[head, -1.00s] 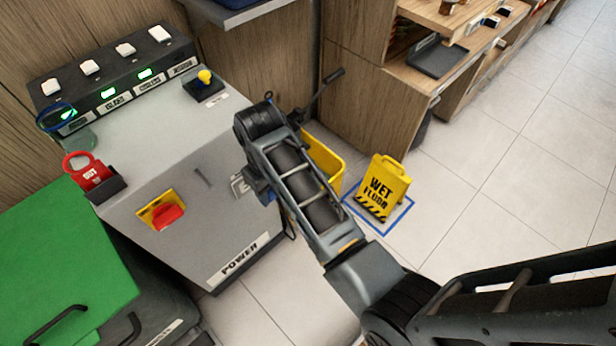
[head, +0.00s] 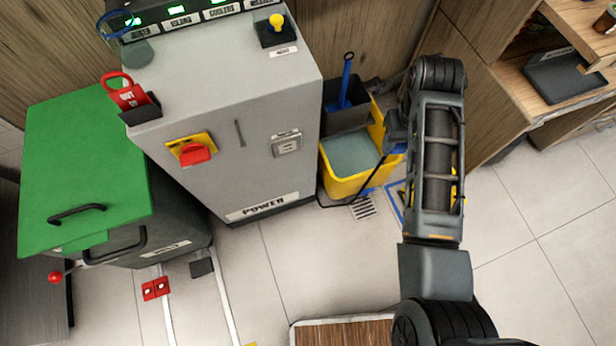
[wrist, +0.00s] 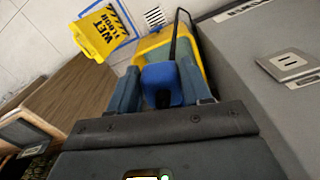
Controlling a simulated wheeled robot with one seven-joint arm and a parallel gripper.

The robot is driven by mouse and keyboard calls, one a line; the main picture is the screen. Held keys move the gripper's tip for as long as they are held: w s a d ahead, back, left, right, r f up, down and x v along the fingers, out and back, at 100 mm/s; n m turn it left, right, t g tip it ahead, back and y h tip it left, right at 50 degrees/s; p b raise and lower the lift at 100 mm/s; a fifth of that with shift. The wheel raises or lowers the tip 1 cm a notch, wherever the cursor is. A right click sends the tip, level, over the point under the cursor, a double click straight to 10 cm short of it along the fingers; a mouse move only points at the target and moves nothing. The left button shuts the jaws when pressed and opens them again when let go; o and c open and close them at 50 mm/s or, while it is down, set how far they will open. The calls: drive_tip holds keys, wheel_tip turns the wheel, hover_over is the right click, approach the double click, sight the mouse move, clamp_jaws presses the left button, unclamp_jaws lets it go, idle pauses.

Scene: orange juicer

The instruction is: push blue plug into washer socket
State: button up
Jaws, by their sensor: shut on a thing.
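My gripper (wrist: 163,82) is shut on the blue plug (wrist: 162,86), which sits between its two blue-grey fingers in the wrist view. A dark cord seems to run from the plug. In the head view my gripper (head: 396,135) is by the yellow bucket, to the right of the grey power cabinet, and the plug is mostly hidden by my arm. A light-plated socket (head: 287,145) is on the cabinet's front; it also shows at the right in the wrist view (wrist: 289,65). The plug is clear of the socket. I cannot read the socket's label.
The grey cabinet (head: 230,100) bears a red switch (head: 194,152). The yellow bucket (head: 352,185) stands right beside it. A green-lidded bin (head: 85,165) is at left. A yellow wet floor sign (wrist: 95,35) shows in the wrist view. Wooden shelving (head: 490,80) stands at right.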

drive_tip(key=w+d+f+n+t+h+b, duration=0.1)
drive_tip(key=w+d+f+n+h+b, duration=0.25)
drive_tip(key=w+d+f+b, duration=0.35)
drive_tip(key=n+t+y+b, duration=0.9)
drive_tip(key=n+t+b, duration=0.7)
drive_tip(key=n+b, duration=0.3)
approach(292, 146)
drive_tip(key=m, duration=0.2)
drive_tip(key=shift+s+f+n+b, duration=0.15)
drive_tip(key=shift+s+n+b, duration=0.15)
drive_tip(key=shift+b, duration=0.1)
drive_tip(key=shift+p+x, duration=0.55)
drive_tip(key=shift+x, duration=2.4)
drive_tip(key=shift+w, duration=0.5)
